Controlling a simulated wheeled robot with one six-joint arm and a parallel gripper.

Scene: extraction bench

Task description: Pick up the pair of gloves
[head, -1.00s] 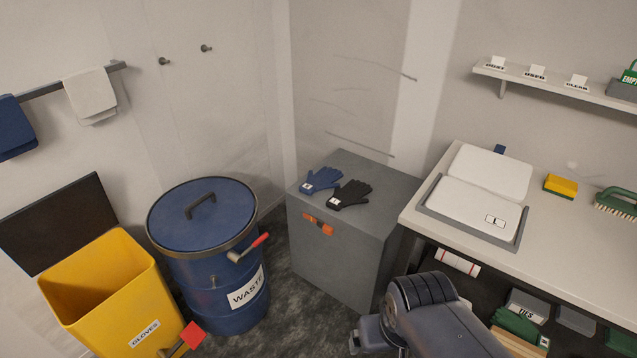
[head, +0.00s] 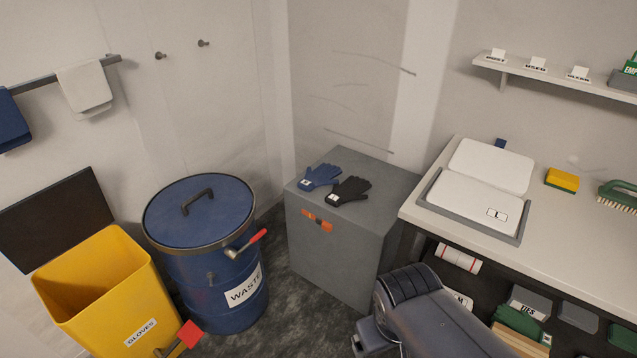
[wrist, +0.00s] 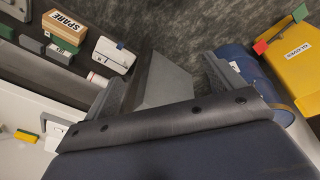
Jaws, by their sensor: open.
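The pair of gloves lies flat on top of a grey cabinet (head: 335,262) in the head view. One is a blue glove (head: 320,177); the other is a black glove (head: 348,191) just right of it, close beside it. In the wrist view my gripper (wrist: 165,82) has its two fingers spread wide with nothing held between them. A grey box-like shape, likely the cabinet, shows beyond the fingers. I cannot make out the gloves in the wrist view. My gripper's fingers do not show clearly in the head view, where my arm is at the bottom, in front of the cabinet.
A blue waste drum (head: 205,275) and an open yellow glove bin (head: 100,300) stand left of the cabinet. A white bench (head: 570,245) with a white-lidded case (head: 475,205) stands right, with boxes below. A wall shelf (head: 560,80) hangs above the bench.

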